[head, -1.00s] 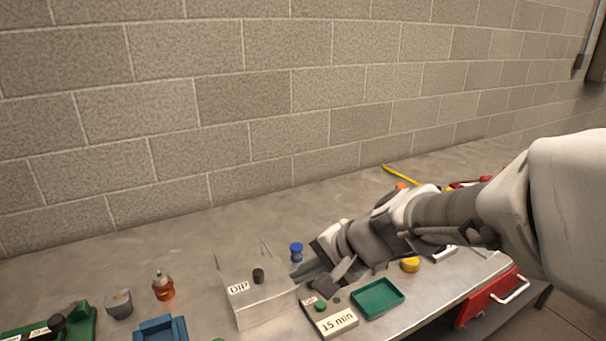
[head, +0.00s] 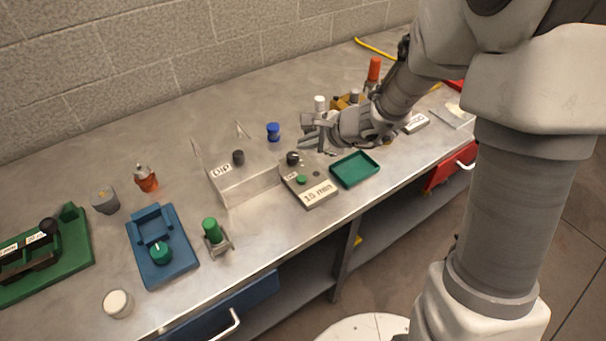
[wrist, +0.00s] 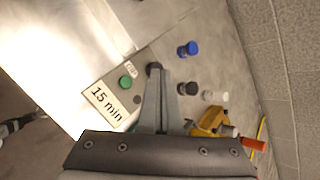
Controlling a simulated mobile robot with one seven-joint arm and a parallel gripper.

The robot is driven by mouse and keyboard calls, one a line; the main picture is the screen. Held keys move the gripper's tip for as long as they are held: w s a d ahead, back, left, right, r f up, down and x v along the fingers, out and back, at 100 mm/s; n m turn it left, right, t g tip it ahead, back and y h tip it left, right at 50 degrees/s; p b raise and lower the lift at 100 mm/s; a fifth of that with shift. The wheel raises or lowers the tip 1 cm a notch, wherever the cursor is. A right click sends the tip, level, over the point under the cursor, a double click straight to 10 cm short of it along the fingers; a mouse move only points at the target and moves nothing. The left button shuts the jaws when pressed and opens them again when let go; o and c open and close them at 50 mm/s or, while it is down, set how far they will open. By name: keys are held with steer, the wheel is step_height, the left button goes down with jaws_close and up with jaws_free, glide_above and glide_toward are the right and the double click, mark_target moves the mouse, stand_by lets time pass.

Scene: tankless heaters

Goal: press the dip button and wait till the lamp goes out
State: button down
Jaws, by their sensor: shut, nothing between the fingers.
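A grey box labelled "15 min" (head: 311,191) stands near the bench's front edge. On its top are a green button (head: 301,180), a small dark round spot (head: 316,173) that looks unlit, and a small label too tiny to read surely. To its left stands a metal tank marked "DIP" (head: 243,182) with a black knob (head: 238,157). My gripper (head: 306,132) is above the bench behind the 15 min box, apart from the button. In the wrist view its fingers (wrist: 164,75) are together and empty, right of the green button (wrist: 127,82).
A green tray (head: 354,169) lies right of the box. A blue bottle (head: 273,131), white cylinder (head: 319,103) and orange-topped item (head: 374,70) stand near my gripper. A blue fixture (head: 160,248) is at left.

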steer(key=b, duration=0.6)
glide_above(306, 180)
step_height(306, 180, down, 8)
steer(key=shift+r, duration=0.25)
steer(key=shift+f+b, duration=0.65)
steer(key=shift+b, duration=0.05)
stand_by(1.2)
steer(key=shift+f+b, duration=0.45)
steer(key=shift+b, duration=0.2)
steer(key=shift+f+b, duration=0.4)
steer(key=shift+b, duration=0.15)
stand_by(0.5)
steer(key=shift+r, duration=0.15)
steer(key=shift+r+p, duration=0.6)
steer(key=shift+r, duration=0.15)
